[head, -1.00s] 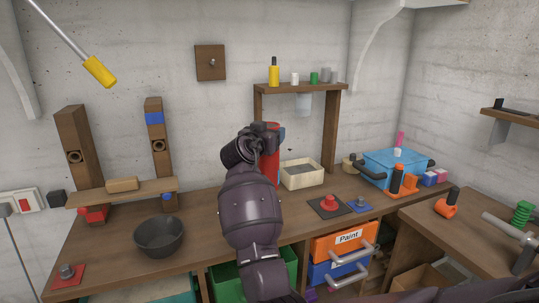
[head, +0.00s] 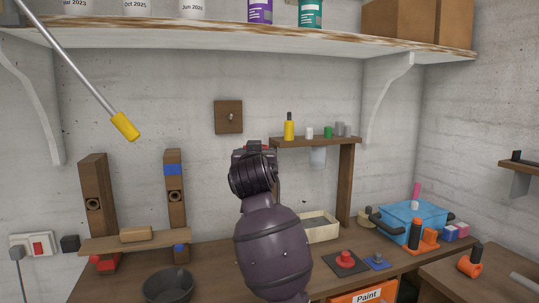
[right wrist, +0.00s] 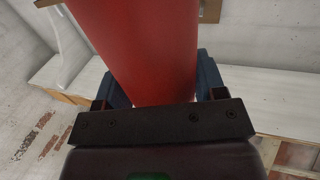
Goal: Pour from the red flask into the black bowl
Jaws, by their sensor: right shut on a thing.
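The red flask (right wrist: 145,45) fills the middle of the right wrist view, between the two blue-grey fingers of my right gripper (right wrist: 162,82), which is shut on it. In the head view my right arm rises up the middle, and the wrist hides nearly all of the flask; only a bit of red shows at its top. The black bowl (head: 168,285) stands on the bench at lower left, its lower part cut off by the frame edge. The gripper is higher than the bowl and to its right. My left gripper is not in view.
A small plank shelf (head: 137,241) on two wooden posts stands behind the bowl. A cream tray (head: 322,228), red button (head: 345,259) and blue box (head: 413,220) are to the right. A high shelf (head: 250,38) and a hanging yellow-ended rod (head: 125,126) are above.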

